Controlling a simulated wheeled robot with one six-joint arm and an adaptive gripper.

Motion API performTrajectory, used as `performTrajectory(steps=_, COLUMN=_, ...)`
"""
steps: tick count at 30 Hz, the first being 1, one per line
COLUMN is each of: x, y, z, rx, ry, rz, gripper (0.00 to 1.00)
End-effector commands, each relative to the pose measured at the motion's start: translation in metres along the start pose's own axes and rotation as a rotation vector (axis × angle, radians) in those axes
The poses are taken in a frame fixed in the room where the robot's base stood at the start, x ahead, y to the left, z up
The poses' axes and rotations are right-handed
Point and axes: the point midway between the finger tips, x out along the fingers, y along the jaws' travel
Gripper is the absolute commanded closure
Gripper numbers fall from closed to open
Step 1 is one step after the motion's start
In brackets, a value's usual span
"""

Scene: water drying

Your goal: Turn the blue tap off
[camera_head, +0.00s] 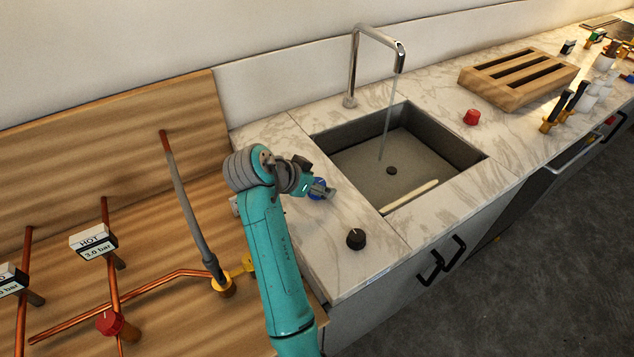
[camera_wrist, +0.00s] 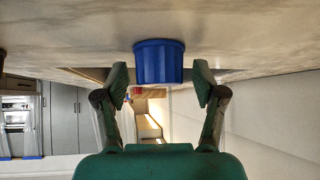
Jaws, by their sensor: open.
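The blue tap (camera_head: 317,187) is a round knob on the marble counter, just left of the sink. It shows large in the wrist view (camera_wrist: 159,62), between the fingertips. My gripper (camera_head: 325,190) is open around the blue tap, with one finger on each side. In the wrist view a small gap shows between my gripper (camera_wrist: 160,80) and the knob on both sides. A thin stream of water (camera_head: 386,120) runs from the chrome faucet (camera_head: 354,68) into the sink (camera_head: 350,165).
A black knob (camera_head: 356,238) stands on the counter in front of the blue tap, and a red knob (camera_head: 471,117) stands right of the sink. A wooden rack (camera_head: 518,78) is farther right. Copper pipes and a wooden panel (camera_head: 120,130) are at left.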

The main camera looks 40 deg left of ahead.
Motion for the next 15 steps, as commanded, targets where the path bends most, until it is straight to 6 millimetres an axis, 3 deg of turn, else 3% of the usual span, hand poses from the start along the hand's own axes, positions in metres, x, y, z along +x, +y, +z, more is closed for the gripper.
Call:
performTrajectory(steps=2, x=-0.0001, y=0.0000, z=0.0001, rx=0.000, ry=0.000, rz=0.000, gripper=0.30)
performTrajectory(steps=9, x=-0.0003, y=0.0001, z=0.0001, rx=0.000, ry=0.000, rz=0.000, gripper=0.90)
performTrajectory(steps=15, x=-0.0002, y=0.0003, z=0.0001, rx=-0.005, ry=0.000, rz=-0.005, gripper=0.91)
